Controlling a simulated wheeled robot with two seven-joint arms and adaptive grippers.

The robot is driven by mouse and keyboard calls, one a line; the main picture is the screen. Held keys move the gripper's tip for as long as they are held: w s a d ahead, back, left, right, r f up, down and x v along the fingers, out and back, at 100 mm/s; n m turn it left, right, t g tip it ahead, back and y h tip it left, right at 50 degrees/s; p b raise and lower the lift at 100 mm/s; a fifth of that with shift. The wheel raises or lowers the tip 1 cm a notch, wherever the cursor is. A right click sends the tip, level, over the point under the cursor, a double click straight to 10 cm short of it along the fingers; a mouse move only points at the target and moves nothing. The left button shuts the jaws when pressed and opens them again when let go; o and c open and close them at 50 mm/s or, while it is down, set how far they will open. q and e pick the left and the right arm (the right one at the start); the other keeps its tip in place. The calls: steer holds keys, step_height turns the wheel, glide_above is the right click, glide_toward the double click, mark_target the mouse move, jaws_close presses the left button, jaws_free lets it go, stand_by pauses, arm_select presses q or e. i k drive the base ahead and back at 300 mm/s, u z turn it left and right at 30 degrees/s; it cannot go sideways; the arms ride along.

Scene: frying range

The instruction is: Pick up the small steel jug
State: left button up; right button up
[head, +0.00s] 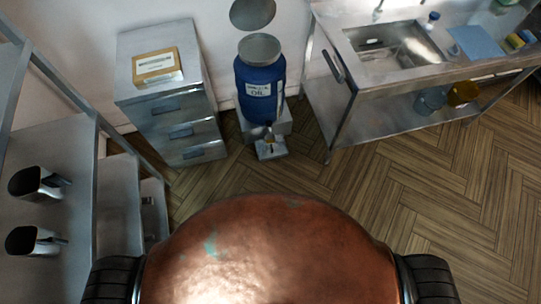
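Two steel vessels with dark open mouths and handles on their right sides stand on the grey metal shelf unit at the left of the head view. One steel jug (44,184) is farther back, and the other steel jug (45,242) is nearer. They look close in size, and I cannot tell which is the small one. They stand apart from each other, and nothing touches them. Neither of my grippers is in view.
A metal shelf unit (72,145) runs along the left. A drawer cabinet (185,112) with a cardboard box (157,66) stands behind. A blue oil drum (258,82) is at the back middle. A sink table (375,100) is at the right. The wooden floor (400,175) between is clear.

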mark_target(270, 140)
steer(key=u, duration=0.15)
steer(key=i, duration=1.1)
steer(key=u, duration=0.75)
